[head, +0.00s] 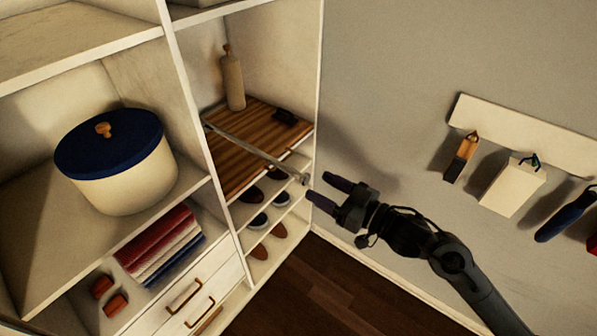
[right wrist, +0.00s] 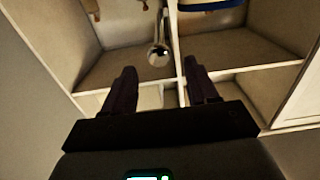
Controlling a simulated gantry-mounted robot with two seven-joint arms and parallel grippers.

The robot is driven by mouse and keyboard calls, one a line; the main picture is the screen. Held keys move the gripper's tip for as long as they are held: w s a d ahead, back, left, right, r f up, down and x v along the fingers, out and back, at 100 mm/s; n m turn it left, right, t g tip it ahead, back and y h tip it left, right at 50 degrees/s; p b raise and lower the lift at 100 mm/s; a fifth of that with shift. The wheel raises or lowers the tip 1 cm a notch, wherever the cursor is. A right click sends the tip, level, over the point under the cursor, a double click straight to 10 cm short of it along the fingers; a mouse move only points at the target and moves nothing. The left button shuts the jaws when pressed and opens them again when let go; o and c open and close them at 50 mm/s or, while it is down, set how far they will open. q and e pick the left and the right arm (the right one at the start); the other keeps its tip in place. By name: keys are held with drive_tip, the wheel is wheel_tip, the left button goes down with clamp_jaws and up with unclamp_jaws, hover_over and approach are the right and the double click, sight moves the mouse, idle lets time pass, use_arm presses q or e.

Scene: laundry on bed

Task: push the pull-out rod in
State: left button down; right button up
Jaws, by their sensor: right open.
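The pull-out rod (head: 255,152) is a thin metal bar sticking out of the right-hand wardrobe compartment, with a round knob at its outer end. In the right wrist view the rod's shiny knob (right wrist: 159,54) is seen nearly end-on, ahead of and between the fingers. My right gripper (head: 322,190) is open and empty, just to the right of the rod's end. It also shows in the right wrist view (right wrist: 161,88), its two fingers apart with a gap before the knob. My left gripper is not in view.
The wooden shelf (head: 228,160) under the rod holds a bottle (head: 232,80) and a small dark item. Shoes (head: 258,220) stand on shelves below. A round blue-lidded box (head: 115,165) is at left. Several items hang from a wall rack (head: 520,135) at right.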

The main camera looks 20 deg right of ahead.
sight(308, 179)
drive_tip(key=p+x, duration=0.1)
drive_tip(key=x, duration=0.6)
drive_tip(key=shift+w+a, duration=0.2)
drive_tip(key=shift+w, duration=0.1)
clamp_jaws()
